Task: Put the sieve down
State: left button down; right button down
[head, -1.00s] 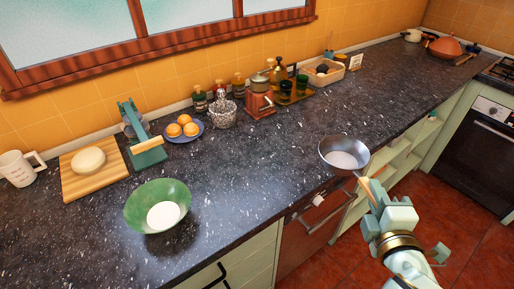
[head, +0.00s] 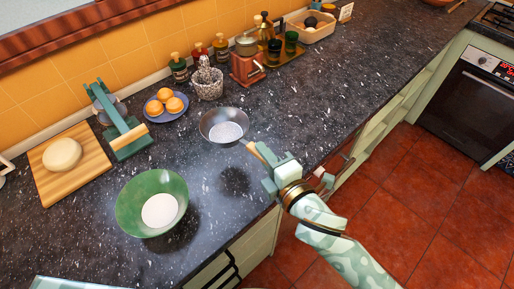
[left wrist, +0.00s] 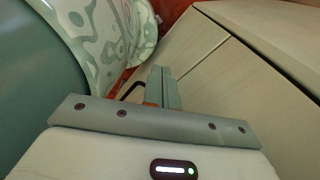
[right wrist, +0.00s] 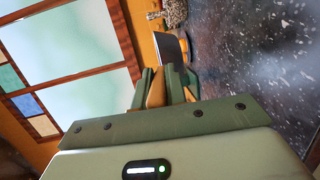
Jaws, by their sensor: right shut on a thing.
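The sieve (head: 224,126) is a grey metal bowl with a wooden handle and a pale patch inside. My right gripper (head: 262,160) is shut on its handle. The sieve hangs above the counter, with a dark shadow below it. In the right wrist view the sieve (right wrist: 170,46) shows edge-on beyond the fingers, with the wooden handle (right wrist: 157,88) between them. My left gripper (left wrist: 165,88) shows only in the left wrist view, low beside the cabinet fronts; its fingers look closed together and empty.
A green bowl (head: 128,215) with white contents stands left of the shadow. Behind are a green press (head: 125,130), a plate of oranges (head: 166,104), a speckled pot (head: 208,87) and a grinder (head: 246,64). A board (head: 84,180) with dough lies left. The counter right of the sieve is clear.

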jog(key=w+f+b, duration=0.1)
jog(key=w+f, duration=0.1)
jog(key=w+f+b, duration=0.1)
jog(key=w+f, duration=0.1)
jog(key=w, duration=0.1)
jog(key=w+f+b, duration=0.1)
jog(key=w+f, duration=0.2)
jog(key=shift+w+a, duration=0.1)
jog(key=shift+a, duration=0.3)
jog(key=shift+w+f+b, duration=0.15)
jog(key=shift+f+b, duration=0.35)
jog(key=shift+f, duration=0.45)
jog(key=shift+w+f+b, duration=0.1)
jog(key=shift+f+b, duration=0.35)
jog(key=shift+f, duration=0.45)
jog(key=shift+f, duration=0.1)
jog(key=c, duration=1.4)
grip_release()
jog(key=shift+c, duration=0.2)
